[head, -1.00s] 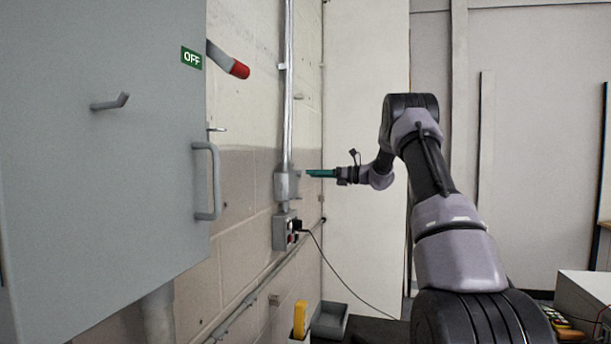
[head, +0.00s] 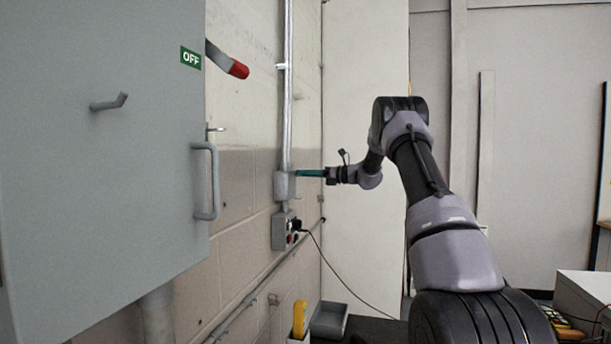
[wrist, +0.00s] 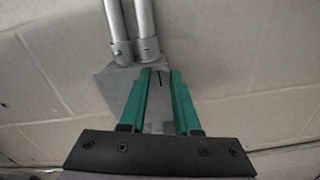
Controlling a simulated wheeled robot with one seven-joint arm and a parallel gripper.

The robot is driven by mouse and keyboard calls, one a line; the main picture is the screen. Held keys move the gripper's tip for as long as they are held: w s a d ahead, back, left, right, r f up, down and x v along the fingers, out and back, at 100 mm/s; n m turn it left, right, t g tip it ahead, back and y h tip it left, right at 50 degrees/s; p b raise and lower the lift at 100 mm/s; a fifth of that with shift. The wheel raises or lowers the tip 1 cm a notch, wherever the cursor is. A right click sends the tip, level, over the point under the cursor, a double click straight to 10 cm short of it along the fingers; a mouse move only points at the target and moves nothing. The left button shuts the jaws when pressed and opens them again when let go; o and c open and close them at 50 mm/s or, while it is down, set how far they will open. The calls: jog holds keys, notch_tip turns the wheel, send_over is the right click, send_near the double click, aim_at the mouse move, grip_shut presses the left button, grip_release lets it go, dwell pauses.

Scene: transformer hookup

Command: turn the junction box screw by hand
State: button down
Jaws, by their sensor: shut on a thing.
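The grey junction box (head: 284,185) is fixed to the wall under a vertical metal conduit. In the wrist view the box (wrist: 118,84) sits askew below two conduit ends. My gripper (head: 298,173) reaches the box's right side from the right, its green fingers level. In the wrist view my gripper (wrist: 160,76) is shut on the grey screw (wrist: 159,83), which shows a dark slot between the two fingers. The screw is hidden by the fingers in the head view.
A grey cabinet (head: 100,190) with a handle and an OFF label fills the left. A red-tipped lever (head: 238,69) sticks out above. A socket box (head: 283,232) with a black cable is below the junction box. A grey bin (head: 329,320) is on the floor.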

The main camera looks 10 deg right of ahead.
jog(key=shift+f+n, duration=0.15)
jog(key=shift+n, duration=16.65)
jog(key=c, duration=0.6)
grip_release()
